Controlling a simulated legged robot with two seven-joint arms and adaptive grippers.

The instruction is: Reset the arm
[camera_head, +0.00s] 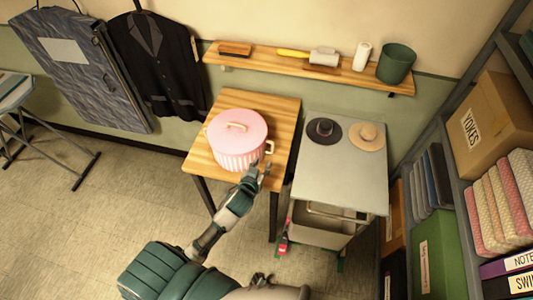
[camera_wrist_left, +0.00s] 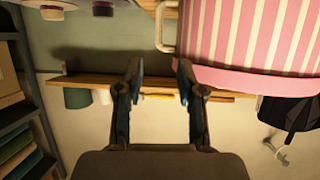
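My left gripper (camera_head: 262,168) is at the right front edge of the small wooden table, close to a pink-and-white striped pot (camera_head: 238,139). In the left wrist view, which looks upside down, the two fingers (camera_wrist_left: 160,72) are spread apart with nothing between them. The pot (camera_wrist_left: 255,35) fills the upper right there, and its cream side handle (camera_wrist_left: 166,27) lies just beyond the fingertips. I cannot tell whether a finger touches the pot. The pot stands upright with its lid on. My right gripper is in neither view.
The pot stands on the wooden table (camera_head: 276,110). A grey cabinet top (camera_head: 340,185) with two hats is to its right. A wall shelf (camera_head: 300,66) holds a brush, a roller and a green pot. A loaded rack (camera_head: 470,190) bounds the right.

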